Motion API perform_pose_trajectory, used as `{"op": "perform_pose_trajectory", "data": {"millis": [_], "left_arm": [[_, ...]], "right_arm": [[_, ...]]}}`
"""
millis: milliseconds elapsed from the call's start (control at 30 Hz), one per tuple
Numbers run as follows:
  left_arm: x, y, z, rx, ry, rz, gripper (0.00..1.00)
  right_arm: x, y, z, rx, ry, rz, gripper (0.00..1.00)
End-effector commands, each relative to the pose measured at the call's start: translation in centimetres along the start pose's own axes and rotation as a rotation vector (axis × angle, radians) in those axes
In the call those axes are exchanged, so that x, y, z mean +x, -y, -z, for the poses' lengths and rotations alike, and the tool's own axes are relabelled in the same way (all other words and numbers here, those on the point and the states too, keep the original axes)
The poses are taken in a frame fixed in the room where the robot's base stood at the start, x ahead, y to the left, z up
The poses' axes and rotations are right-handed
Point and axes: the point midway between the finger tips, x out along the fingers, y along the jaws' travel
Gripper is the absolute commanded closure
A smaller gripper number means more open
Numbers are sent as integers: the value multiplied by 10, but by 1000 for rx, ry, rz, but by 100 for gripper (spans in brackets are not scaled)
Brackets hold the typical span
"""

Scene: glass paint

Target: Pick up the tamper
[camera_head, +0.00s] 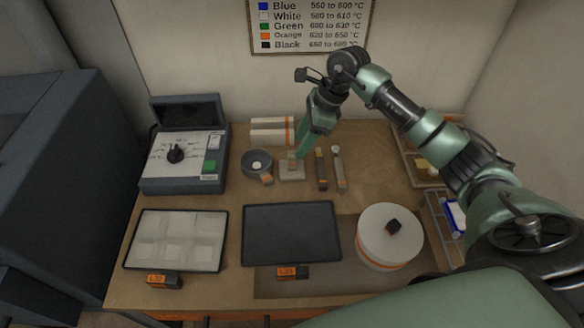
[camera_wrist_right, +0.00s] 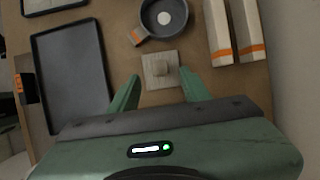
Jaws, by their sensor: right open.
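The tamper looks to be the pale square block with a small raised grip on top (camera_head: 291,173), lying on the table right of the round bowl. In the wrist view the tamper (camera_wrist_right: 150,82) sits just beyond and between my fingertips. My right gripper (camera_head: 300,155) points down over it from behind. In the wrist view, the fingers of my right gripper (camera_wrist_right: 160,78) are apart with nothing held. Contact with the tamper cannot be told. My left gripper is in neither view.
Two slim tools lie close right, one dark (camera_head: 321,170), one pale (camera_head: 339,171). White orange-striped boxes (camera_head: 268,134) lie behind. A black tray (camera_head: 292,240) and round white turntable (camera_head: 378,222) are in front.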

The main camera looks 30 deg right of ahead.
Motion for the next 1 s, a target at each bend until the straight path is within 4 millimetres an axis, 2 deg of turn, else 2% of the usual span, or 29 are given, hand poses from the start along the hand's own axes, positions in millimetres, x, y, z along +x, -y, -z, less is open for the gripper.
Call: {"op": "perform_pose_trajectory", "data": {"millis": [300, 500, 700, 733, 900, 1000], "left_arm": [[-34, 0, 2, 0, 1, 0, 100], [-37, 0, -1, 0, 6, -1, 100], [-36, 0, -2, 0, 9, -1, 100], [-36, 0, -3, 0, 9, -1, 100], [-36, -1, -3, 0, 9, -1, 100], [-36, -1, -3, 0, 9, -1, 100]], "right_arm": [[39, -2, -4, 2, 1, -7, 53], [61, 0, -2, -1, 0, -2, 53], [63, 0, -2, -2, 0, 0, 53], [63, 0, -2, -2, 0, 0, 55], [62, 0, -2, -2, 0, 0, 100], [62, 0, -2, -2, 1, 1, 100]]}}
